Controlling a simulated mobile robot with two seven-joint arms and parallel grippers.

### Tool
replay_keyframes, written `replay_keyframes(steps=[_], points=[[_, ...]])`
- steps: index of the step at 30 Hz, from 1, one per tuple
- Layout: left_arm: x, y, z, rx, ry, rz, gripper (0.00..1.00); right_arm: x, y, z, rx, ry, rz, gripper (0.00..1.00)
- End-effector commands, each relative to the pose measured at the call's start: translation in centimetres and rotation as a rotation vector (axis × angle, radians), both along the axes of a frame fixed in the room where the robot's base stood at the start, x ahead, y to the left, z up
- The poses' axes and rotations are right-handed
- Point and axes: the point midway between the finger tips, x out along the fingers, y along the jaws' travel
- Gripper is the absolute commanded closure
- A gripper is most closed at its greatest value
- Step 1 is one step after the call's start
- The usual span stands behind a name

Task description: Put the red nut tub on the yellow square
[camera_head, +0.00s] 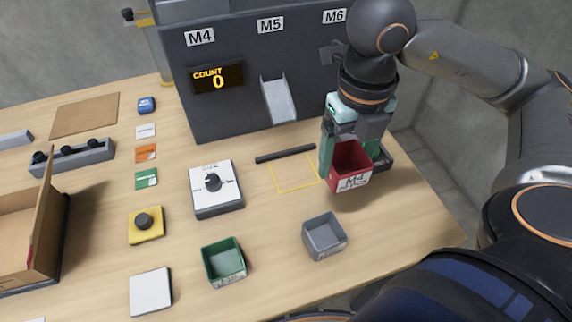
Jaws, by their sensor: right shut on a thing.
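The red nut tub (351,181) is an open-topped box with a white label that appears to read M4. My right gripper (346,152) points down and is shut on the tub, at the right of the table. The tub looks tilted, its open top facing partly to the camera. The yellow square (293,189) is a thin outline on the wood table, just left of the tub. Its inside is bare. I cannot tell exactly how high the tub is above the table. My left gripper is not in view.
A dark tray (386,160) lies behind the tub. A black bar (285,154) lies along the square's back edge. A grey tub (324,237) and a green tub (223,262) stand in front. A white dial box (215,190) is left. The feeder panel (240,115) stands behind.

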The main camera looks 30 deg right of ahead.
Motion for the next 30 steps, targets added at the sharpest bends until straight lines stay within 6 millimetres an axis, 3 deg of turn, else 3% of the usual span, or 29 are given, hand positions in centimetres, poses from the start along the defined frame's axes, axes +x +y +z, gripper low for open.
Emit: replay_keyframes(steps=[11, 15, 26, 30], points=[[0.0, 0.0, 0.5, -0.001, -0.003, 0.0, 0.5, 8.6, 0.7, -3.8, 0.001, 0.005, -0.002, 0.76], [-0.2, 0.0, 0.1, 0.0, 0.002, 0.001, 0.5, 10.7, 0.8, -6.7, 0.0, 0.006, -0.001, 0.76], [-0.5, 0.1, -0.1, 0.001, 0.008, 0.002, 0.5, 13.0, 0.9, -9.4, 0.0, 0.003, 0.0, 0.76], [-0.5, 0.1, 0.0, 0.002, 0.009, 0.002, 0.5, 13.3, 0.9, -11.4, -0.002, 0.006, 0.0, 0.76]])
